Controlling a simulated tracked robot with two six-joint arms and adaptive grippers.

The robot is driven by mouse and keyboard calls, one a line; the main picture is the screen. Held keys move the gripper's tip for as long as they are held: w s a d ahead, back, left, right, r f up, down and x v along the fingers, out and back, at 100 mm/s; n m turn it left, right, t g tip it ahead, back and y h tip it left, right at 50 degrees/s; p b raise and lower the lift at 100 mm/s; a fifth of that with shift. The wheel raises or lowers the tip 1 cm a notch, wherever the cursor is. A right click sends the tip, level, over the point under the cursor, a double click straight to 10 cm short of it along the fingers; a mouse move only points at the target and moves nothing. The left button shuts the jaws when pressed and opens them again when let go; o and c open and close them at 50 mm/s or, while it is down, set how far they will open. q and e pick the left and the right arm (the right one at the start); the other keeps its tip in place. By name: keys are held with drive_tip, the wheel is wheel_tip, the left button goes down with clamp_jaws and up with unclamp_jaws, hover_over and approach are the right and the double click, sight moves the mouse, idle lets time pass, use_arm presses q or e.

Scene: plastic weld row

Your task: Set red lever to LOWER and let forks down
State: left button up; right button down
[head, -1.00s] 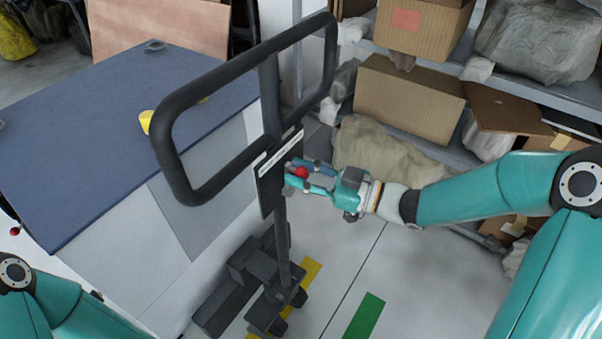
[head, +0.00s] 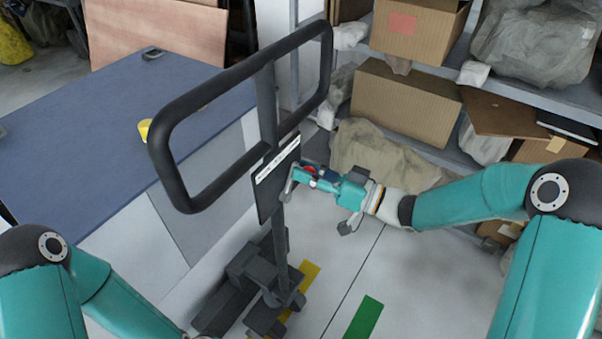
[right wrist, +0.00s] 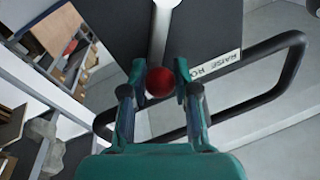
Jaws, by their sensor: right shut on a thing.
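The red lever knob (head: 310,170) sits at the right side of the dark lever plate on the pallet jack's handle post. In the right wrist view the red knob (right wrist: 159,82) is between my two fingertips, with its grey lever rod (right wrist: 161,35) running up to the plate. My right gripper (head: 309,177) is shut on the knob. The forks cannot be made out. My left gripper is out of view.
A blue-topped bench (head: 80,140) with a yellow object (head: 145,130) stands at left, close behind the handle. A shelf with cardboard boxes (head: 405,102) and wrapped bundles is at the back right. The floor right of the jack is clear, with a green stripe (head: 363,318).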

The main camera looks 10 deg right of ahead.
drive_tip(key=shift+w+d, duration=0.15)
idle(0.3)
drive_tip(key=c, duration=0.9)
unclamp_jaws()
drive_tip(key=shift+f, duration=0.1)
drive_tip(key=shift+o, duration=0.2)
drive_tip(key=v, duration=1.2)
